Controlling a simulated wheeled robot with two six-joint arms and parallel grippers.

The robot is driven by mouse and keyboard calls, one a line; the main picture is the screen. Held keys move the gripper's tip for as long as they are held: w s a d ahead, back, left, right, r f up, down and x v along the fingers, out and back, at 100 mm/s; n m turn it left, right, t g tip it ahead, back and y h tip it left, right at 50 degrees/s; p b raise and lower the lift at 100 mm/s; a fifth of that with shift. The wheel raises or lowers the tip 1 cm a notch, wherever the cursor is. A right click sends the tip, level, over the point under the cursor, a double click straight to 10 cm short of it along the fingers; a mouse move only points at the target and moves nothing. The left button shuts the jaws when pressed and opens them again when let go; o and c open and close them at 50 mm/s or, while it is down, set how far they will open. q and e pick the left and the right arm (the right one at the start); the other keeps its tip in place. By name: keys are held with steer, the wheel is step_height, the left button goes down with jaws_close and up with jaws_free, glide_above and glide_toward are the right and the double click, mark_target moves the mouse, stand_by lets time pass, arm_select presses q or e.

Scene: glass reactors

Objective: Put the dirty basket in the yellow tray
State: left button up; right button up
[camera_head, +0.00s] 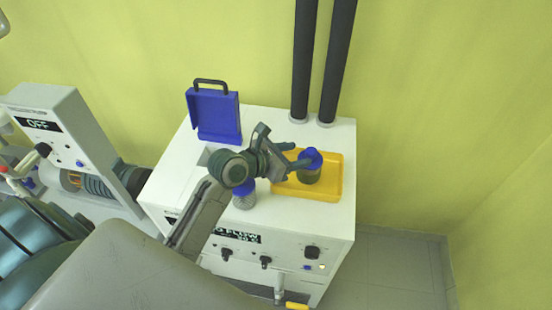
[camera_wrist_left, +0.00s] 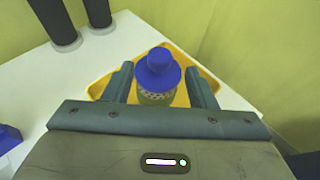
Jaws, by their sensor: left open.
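The yellow tray (camera_head: 328,178) lies on the right part of the white machine's top. A basket with a blue top and a dark greenish-brown body (camera_head: 309,172) stands upright in the tray. My left gripper (camera_head: 301,160) is open, with its fingers on either side of this basket. In the left wrist view the basket's blue top (camera_wrist_left: 158,72) shows between the two open fingers (camera_wrist_left: 160,88), with gaps on both sides. A second basket, blue-topped with a pale grey mesh body (camera_head: 244,201), stands on the white top left of the tray, partly hidden by my gripper. My right gripper is out of view.
The white machine (camera_head: 290,228) has knobs and a display on its front. A blue lid with a black handle (camera_head: 214,115) stands open at its back left. Two black pipes (camera_head: 320,70) rise behind the tray. Another device with an OFF display (camera_head: 60,135) stands at the left.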

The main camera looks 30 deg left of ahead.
arm_select(q)
steer(key=v, duration=0.8)
